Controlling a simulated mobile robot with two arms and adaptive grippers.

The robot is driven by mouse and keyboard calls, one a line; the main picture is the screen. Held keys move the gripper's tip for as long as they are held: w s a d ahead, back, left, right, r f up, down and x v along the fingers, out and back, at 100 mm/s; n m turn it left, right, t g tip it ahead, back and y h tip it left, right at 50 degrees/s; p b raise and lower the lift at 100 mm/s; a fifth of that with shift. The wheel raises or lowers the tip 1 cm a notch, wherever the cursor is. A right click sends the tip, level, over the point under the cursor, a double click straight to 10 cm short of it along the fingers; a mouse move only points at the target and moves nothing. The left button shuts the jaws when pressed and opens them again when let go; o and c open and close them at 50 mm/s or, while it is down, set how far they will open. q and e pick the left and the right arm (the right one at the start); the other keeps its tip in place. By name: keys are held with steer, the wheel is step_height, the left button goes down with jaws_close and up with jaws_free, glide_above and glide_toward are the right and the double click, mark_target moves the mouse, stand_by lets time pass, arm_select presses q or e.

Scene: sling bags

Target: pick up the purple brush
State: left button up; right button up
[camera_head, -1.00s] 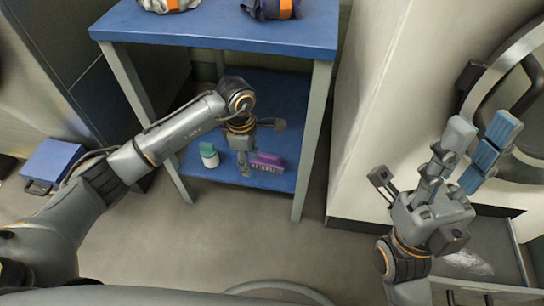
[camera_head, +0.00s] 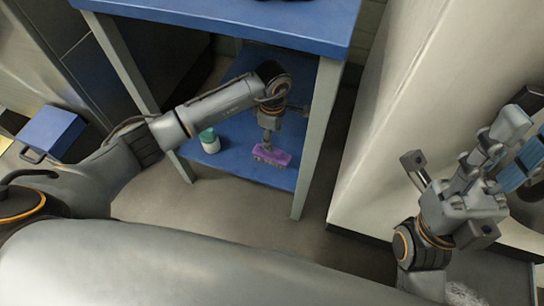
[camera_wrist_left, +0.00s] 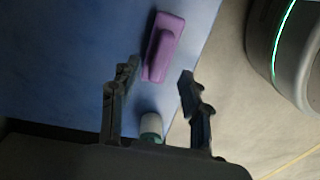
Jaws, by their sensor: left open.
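The purple brush (camera_head: 273,155) lies on the blue lower shelf (camera_head: 240,165) of the table in the head view, near its front edge. In the left wrist view the brush (camera_wrist_left: 163,45) lies just beyond the fingertips. My left gripper (camera_head: 267,146) points down at the brush; in the wrist view its two fingers (camera_wrist_left: 158,74) are apart with nothing held between them. Whether a finger touches the brush cannot be told. My right gripper (camera_head: 508,145) is raised at the right, far from the brush, beside a blue piece I cannot identify.
A white bottle with a teal cap (camera_head: 209,142) stands left of the brush; it also shows in the wrist view (camera_wrist_left: 151,125). The blue tabletop (camera_head: 260,22) is above, with grey legs (camera_head: 318,140) at the sides. A blue box (camera_head: 50,132) sits at left. A white machine stands at right.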

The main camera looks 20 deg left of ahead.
arm_select(q)
steer(key=f+b, duration=0.3)
steer(key=f, duration=0.3)
steer(key=shift+a+f, duration=0.2)
jaws_close()
